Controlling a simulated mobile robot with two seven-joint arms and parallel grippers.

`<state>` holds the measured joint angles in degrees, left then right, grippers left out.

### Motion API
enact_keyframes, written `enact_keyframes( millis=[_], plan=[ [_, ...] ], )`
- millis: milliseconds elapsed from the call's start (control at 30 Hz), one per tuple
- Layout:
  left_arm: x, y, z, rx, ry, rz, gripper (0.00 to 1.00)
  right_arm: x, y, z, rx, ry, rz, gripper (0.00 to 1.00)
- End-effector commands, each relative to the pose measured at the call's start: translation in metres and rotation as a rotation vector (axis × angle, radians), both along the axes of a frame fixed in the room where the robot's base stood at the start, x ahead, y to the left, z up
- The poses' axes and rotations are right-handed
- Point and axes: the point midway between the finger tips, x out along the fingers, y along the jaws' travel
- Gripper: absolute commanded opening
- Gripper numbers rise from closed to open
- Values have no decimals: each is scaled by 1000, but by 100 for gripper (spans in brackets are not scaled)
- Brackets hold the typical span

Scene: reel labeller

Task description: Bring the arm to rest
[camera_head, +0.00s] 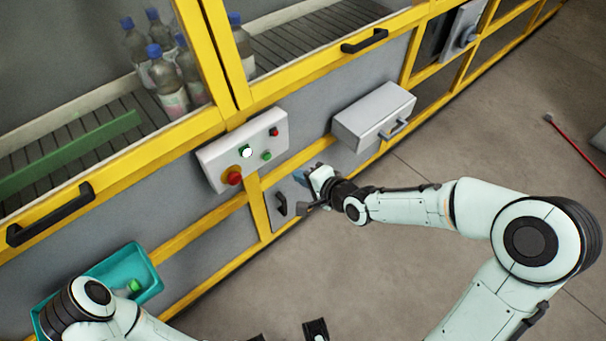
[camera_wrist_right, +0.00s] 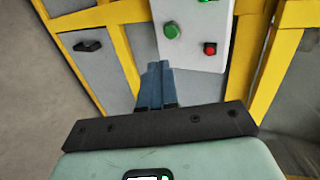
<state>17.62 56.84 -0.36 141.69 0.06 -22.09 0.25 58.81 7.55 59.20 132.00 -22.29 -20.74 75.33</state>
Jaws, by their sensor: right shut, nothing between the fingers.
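My right arm comes in from the right in the head view. Its gripper (camera_head: 302,178) is in front of the machine's lower panel, just below the control box (camera_head: 216,163). In the wrist view the blue fingers of the right gripper (camera_wrist_right: 155,72) are together with nothing between them. They point toward the lower part of the control box, which shows a green and a red button; I cannot tell the exact gap.
The yellow-framed machine (camera_head: 190,236) runs diagonally across the view. A grey drawer box (camera_head: 372,112) with a handle juts out right of the control box. A teal bin (camera_head: 148,270) hangs at lower left. Bottles (camera_head: 168,85) stand behind the glass. The grey floor (camera_head: 430,140) at right is mostly clear.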

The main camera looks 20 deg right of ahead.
Motion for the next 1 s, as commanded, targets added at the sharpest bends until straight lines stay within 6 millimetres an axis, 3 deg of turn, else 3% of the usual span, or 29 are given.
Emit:
enact_keyframes(
  millis=[367, 467, 567, 667, 800, 900, 1000],
  plan=[
    [0, 0, 1, 0, -1, 0, 0, -1, -1, -4, -1, 8, 2, 0],
    [2, 0, 6, 0, -2, 0, 0, -7, -3, -27, -7, 50, 22, 0],
    [5, 0, 16, 0, -7, 0, 0, -25, 1, -77, -41, 138, 84, 0],
    [9, 0, 27, -1, -11, 0, 0, -61, 17, -141, -104, 264, 201, 0],
    [15, 0, 39, 0, -18, 0, 0, -132, 41, -217, -217, 433, 415, 0],
    [18, 0, 47, 0, -21, 0, 0, -187, 50, -255, -302, 537, 581, 0],
    [21, 0, 53, 0, -25, 0, 0, -235, 50, -279, -373, 616, 728, 0]
  ],
)
